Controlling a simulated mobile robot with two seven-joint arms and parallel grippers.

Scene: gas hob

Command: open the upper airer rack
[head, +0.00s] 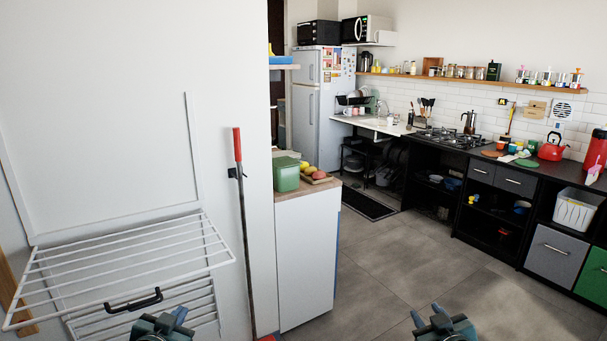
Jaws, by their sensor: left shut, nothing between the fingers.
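The upper airer rack (120,256), a white wire frame with thin bars, stands out from the left wall, swung down to nearly level. A lower rack (190,308) of white bars hangs below it, partly hidden. A black handle (133,300) shows just under the upper rack's front edge; I cannot tell which rack it belongs to. My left gripper (176,316) is shut and empty at the bottom edge, in front of the lower rack and below the handle. My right gripper (428,314) is open and empty over the floor, well right of the racks.
A red-topped pole (238,150) leans on the wall right of the racks. A white cabinet (306,255) with a green container (286,174) stands beside it. A black kitchen counter with a hob (450,138) runs along the right. The grey floor (400,262) between is clear.

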